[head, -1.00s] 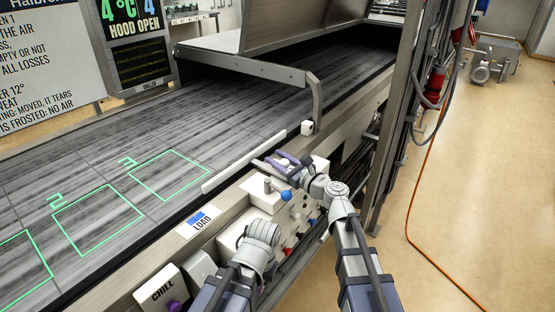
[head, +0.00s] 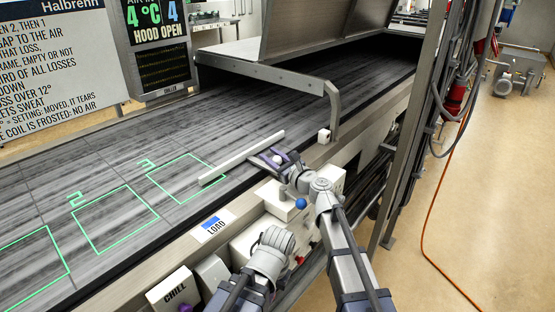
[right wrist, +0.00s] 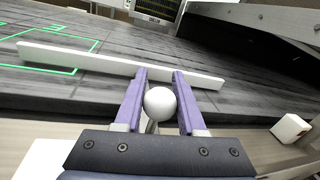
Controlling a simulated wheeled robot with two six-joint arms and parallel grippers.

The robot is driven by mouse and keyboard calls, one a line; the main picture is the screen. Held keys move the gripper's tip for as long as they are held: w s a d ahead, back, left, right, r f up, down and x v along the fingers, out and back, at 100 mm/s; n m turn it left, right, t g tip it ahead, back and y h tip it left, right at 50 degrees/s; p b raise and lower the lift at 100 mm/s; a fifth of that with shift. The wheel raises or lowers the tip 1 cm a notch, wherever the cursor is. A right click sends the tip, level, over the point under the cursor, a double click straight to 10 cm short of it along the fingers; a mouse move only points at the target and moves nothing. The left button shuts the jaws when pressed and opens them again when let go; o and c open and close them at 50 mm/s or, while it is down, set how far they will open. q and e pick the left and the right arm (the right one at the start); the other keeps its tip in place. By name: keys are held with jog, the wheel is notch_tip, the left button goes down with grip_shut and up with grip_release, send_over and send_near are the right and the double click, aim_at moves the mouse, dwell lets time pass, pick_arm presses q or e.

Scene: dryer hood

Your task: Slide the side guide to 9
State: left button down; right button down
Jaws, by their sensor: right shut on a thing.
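The side guide, a long white bar (head: 240,159), lies over the dark belt (head: 130,160), its near-left end over the corner of the green square marked 3. In the right wrist view the bar (right wrist: 85,61) runs across just beyond my fingertips. My right gripper (head: 276,155) is at the belt's near edge, its purple fingers shut on a round white knob (right wrist: 160,103) beside the bar. The link between knob and bar is hidden. My left wrist shows at the lower middle of the head view, but its fingers do not. No scale with a 9 is readable.
A white block (head: 324,136) sits on the frame at the foot of the grey hood arm (head: 331,105). The raised hood (head: 305,45) stands behind. A control box with a blue knob (head: 301,203) lies below my right gripper. The belt left of the bar is clear.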

aim_at(280, 163)
jog(key=shift+w+a, duration=0.1)
jog(key=shift+w, duration=0.05)
jog(key=c, duration=0.5)
grip_release()
jog(key=shift+a, duration=0.1)
jog(key=v, duration=0.8)
jog(key=shift+w, duration=0.1)
